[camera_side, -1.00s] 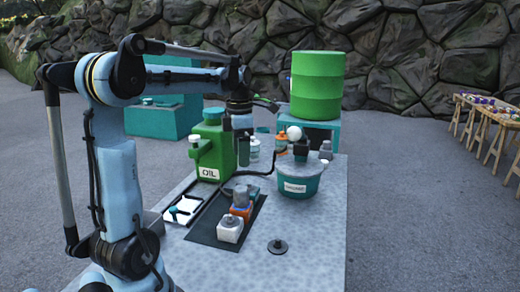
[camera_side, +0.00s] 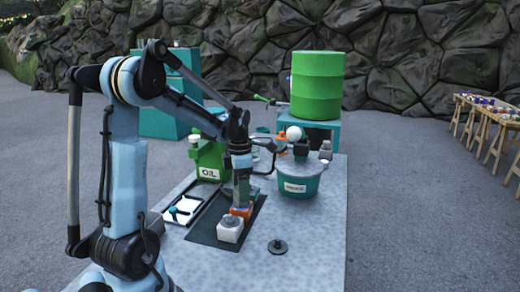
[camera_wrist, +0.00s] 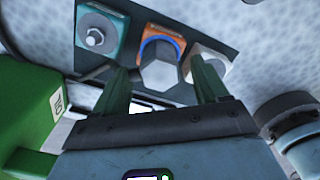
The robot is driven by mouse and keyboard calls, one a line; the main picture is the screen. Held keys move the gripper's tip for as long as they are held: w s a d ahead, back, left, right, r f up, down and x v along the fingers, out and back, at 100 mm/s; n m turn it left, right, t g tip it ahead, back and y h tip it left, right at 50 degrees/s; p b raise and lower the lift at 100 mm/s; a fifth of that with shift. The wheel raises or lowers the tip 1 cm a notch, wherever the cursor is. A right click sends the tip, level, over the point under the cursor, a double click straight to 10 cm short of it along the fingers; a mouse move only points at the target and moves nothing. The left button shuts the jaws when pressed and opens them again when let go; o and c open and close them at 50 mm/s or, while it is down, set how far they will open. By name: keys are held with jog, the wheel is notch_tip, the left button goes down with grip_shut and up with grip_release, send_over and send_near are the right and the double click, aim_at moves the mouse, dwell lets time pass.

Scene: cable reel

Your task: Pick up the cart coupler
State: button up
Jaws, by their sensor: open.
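On a dark mat stand a teal block (camera_wrist: 100,38) with a bolt and washer, an orange block (camera_wrist: 163,45) with a blue arc, and a white block (camera_wrist: 208,62). A grey hexagonal piece (camera_wrist: 158,77) shows against the orange block. No part bears a readable name, so I cannot tell for certain which is the cart coupler. My gripper (camera_wrist: 161,70) is open, its two green fingers on either side of the hexagonal piece in the wrist view. In the side view my gripper (camera_side: 240,204) points down just over the orange block (camera_side: 241,212), partly hiding it. Contact cannot be told.
The dark mat (camera_side: 207,238) lies on a grey table. A white tray (camera_side: 183,211) is left of it, a green oil can (camera_side: 209,161) behind, and a teal tub (camera_side: 299,186) to the right. A dark round knob (camera_side: 277,246) lies in front. The front right of the table is clear.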

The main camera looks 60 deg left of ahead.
jog(key=shift+f, duration=0.75)
jog(key=c, duration=1.2)
jog(key=shift+r, duration=0.1)
jog(key=shift+c, duration=0.2)
jog(key=shift+r, duration=0.1)
